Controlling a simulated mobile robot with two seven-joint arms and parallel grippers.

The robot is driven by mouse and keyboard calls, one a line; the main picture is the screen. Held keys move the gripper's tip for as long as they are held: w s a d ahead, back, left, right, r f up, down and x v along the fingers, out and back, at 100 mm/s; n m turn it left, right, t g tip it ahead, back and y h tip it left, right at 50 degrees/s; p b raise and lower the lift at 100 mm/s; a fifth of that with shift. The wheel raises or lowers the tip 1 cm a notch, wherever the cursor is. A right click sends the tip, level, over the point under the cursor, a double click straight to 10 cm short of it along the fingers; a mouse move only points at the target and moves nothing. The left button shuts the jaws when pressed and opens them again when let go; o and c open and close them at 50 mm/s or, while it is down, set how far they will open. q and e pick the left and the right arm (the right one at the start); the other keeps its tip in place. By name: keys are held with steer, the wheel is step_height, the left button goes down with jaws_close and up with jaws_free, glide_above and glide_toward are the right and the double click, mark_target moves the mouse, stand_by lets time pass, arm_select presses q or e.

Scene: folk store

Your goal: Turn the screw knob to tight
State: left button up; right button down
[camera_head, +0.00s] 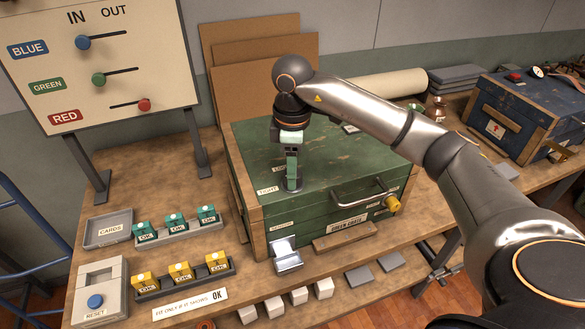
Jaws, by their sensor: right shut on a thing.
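The green wooden box (335,170) stands on the bench, with a TIGHT label (267,190) on the left of its top. My right gripper (292,186) points straight down onto the top of the box, just right of that label. It is shut on the screw knob, which the fingers and the wrist hide almost wholly. How far the knob is turned cannot be seen. My left gripper is not in view.
A metal handle (364,193) and a yellow knob (393,204) are on the box's front right. A silver latch (287,256) is at its front left. Green and yellow OK blocks stand in racks to the left, near a reset button (95,301). A blue box (520,115) is at the right.

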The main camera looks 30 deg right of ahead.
steer(key=shift+m, duration=0.6)
steer(key=shift+c, duration=1.5)
jaws_free()
steer(key=shift+r, duration=0.1)
